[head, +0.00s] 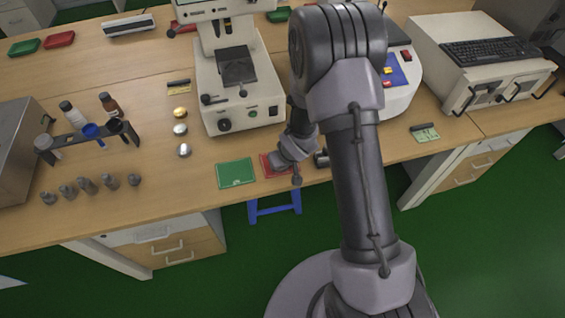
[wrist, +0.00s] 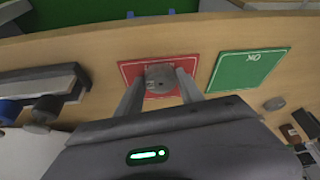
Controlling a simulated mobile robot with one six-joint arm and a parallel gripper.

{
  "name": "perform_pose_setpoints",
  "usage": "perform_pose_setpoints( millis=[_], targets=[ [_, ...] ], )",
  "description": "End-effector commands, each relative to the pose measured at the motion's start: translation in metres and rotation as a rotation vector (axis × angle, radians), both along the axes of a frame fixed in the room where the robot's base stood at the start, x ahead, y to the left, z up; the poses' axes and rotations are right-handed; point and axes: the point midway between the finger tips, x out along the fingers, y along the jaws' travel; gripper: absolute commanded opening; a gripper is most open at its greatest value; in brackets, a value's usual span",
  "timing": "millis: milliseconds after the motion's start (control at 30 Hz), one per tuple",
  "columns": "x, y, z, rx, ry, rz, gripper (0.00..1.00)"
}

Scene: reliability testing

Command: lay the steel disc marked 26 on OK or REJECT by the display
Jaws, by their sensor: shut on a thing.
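My gripper (wrist: 158,82) is shut on a small grey steel disc (wrist: 160,76), held between the two fingertips over the red mat (wrist: 130,68) in the wrist view. I cannot read a number on the disc, nor tell whether it touches the mat. The green mat (wrist: 248,68), marked OK, lies beside it to the right and is empty. In the head view the green mat (head: 236,173) is left of the red mat (head: 266,163), which my arm partly covers. The disc is hidden there. No display reading is legible.
A white tester (head: 237,90) stands behind the mats, with several small round pieces (head: 180,128) to its left. A bottle rack (head: 88,140) stands further left. A white machine with a blue panel (head: 395,72) is at the right. The bench's front edge is close to the mats.

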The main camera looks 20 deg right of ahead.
Motion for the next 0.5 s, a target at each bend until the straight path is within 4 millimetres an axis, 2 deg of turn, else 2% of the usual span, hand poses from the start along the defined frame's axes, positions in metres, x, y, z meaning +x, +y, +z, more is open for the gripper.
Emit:
perform_pose_setpoints(
  millis=[133,167,267,300,500],
  targets=[
    [0.0003,0.0000,0.0007,0.000,-0.001,0.000,0.00],
    [0.0003,-0.0001,0.0007,0.000,-0.001,0.000,0.46],
    [0.0003,0.0000,0.0007,0.000,-0.001,0.000,0.66],
    [0.0002,0.0000,0.0006,0.000,-0.001,0.000,0.70],
    [0.0001,0.0000,0.0005,0.000,0.000,0.000,0.70]
  ],
)
